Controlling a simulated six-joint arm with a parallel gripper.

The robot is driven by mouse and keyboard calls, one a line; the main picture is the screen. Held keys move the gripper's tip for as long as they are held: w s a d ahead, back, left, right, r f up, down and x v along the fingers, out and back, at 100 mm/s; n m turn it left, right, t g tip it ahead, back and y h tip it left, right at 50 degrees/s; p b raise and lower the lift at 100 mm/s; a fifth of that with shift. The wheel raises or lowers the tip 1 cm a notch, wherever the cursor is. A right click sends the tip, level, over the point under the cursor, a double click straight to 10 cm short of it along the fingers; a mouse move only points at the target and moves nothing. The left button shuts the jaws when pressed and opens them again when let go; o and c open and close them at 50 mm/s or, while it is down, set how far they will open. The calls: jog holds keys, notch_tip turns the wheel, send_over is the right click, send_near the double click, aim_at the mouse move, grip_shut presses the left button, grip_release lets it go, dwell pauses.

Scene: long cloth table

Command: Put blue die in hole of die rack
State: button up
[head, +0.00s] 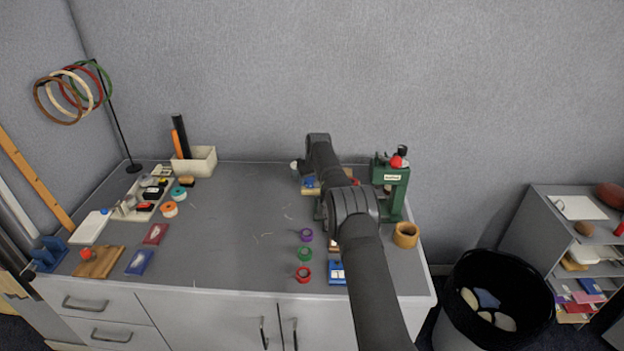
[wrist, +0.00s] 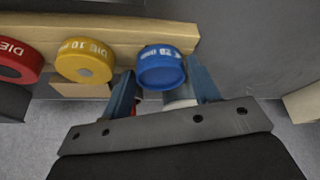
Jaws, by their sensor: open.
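The blue die (wrist: 160,70) is a short round blue piece with white lettering, in the wrist view. It overlaps the edge of the wooden die rack (wrist: 120,27); whether it is seated in a hole cannot be told. My gripper (wrist: 161,75) is open, one blue finger on each side of the die; contact is unclear. In the head view the rack (head: 310,188) stands at the back of the table with the blue die (head: 309,182) at its left. My arm hides the rack's middle, and my gripper is mostly hidden behind the arm there.
A yellow die (wrist: 85,60) and a red die (wrist: 15,60) sit along the rack. A green press (head: 392,185) stands right of my arm, with a wooden ring (head: 406,235) in front. Tape rolls (head: 305,254) lie nearer the front. The table's middle left is mostly clear.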

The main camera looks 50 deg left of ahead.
jog(key=v, duration=1.2)
jog(key=shift+r, duration=0.2)
jog(key=shift+s+a+f, duration=0.1)
jog(key=x, duration=1.1)
jog(key=shift+f, duration=0.1)
jog(key=shift+a+f, duration=0.15)
jog(key=shift+f, duration=0.45)
